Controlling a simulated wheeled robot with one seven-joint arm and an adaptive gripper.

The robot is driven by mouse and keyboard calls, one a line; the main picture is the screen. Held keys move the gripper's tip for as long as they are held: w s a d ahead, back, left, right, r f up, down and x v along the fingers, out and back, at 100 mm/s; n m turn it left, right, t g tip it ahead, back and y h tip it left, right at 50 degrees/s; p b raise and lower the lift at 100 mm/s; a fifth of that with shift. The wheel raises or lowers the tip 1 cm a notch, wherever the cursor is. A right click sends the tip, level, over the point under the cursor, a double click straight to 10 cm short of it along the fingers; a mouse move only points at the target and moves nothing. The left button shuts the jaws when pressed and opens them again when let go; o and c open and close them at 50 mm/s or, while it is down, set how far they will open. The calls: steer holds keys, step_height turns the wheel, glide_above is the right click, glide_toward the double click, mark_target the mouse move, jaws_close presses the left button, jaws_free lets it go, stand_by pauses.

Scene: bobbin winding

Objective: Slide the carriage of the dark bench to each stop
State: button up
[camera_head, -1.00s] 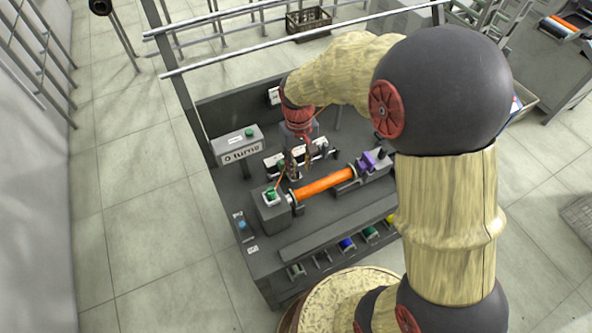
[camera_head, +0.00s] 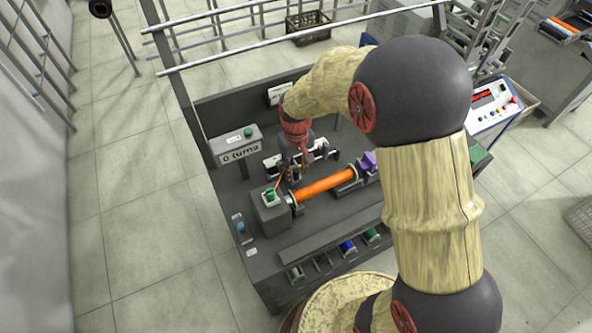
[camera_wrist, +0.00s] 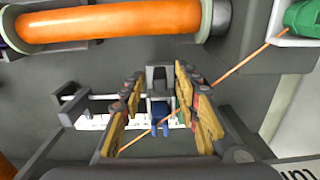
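The dark bench (camera_head: 262,262) carries an orange bobbin (camera_head: 325,185), also large at the top left of the wrist view (camera_wrist: 110,20). Behind the bobbin runs a rail with a white scale (camera_wrist: 95,122). The carriage, a small grey block with a blue part (camera_wrist: 160,112), sits on this rail. My gripper (camera_wrist: 162,88) is open around the carriage, one finger on each side with visible gaps. In the head view my gripper (camera_head: 294,168) is over the left part of the rail. An orange thread (camera_wrist: 240,65) runs from a green piece (camera_wrist: 302,18) past the carriage.
A sign reading "0 turns" (camera_head: 240,152) stands at the bench's back left. A grey box with a green top (camera_head: 269,205) is at the bobbin's left end. Coloured spools (camera_head: 347,247) sit along the front. A control panel (camera_head: 494,104) stands at the right.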

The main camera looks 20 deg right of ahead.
steer(key=shift+c, duration=0.5)
jaws_close()
stand_by(0.3)
